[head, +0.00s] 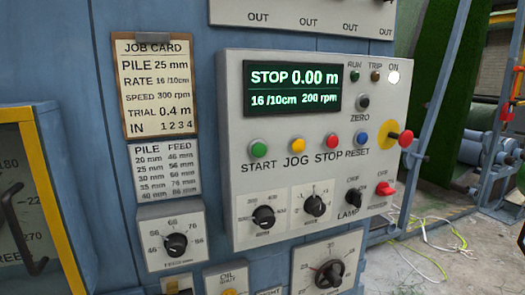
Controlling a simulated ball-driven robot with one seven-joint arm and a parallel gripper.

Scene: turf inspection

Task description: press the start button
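The green start button (258,149) sits at the lower left of a row of buttons on a grey control box (235,190), with START printed under it. To its right are a yellow JOG button (297,144), a red STOP button (331,140) and a blue RESET button (361,137). The dark display (293,88) above reads STOP 0.00 m, 16 /10cm, 200 rpm. The ON lamp (393,77) glows white; the RUN lamp (354,76) looks dark green. My gripper is not in view.
A red emergency mushroom button (405,138) on a yellow plate sticks out at the box's right side. Knobs and a red power switch (384,189) lie below the buttons. A job card (155,85) hangs left. Loose cables (425,245) lie on the floor at right.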

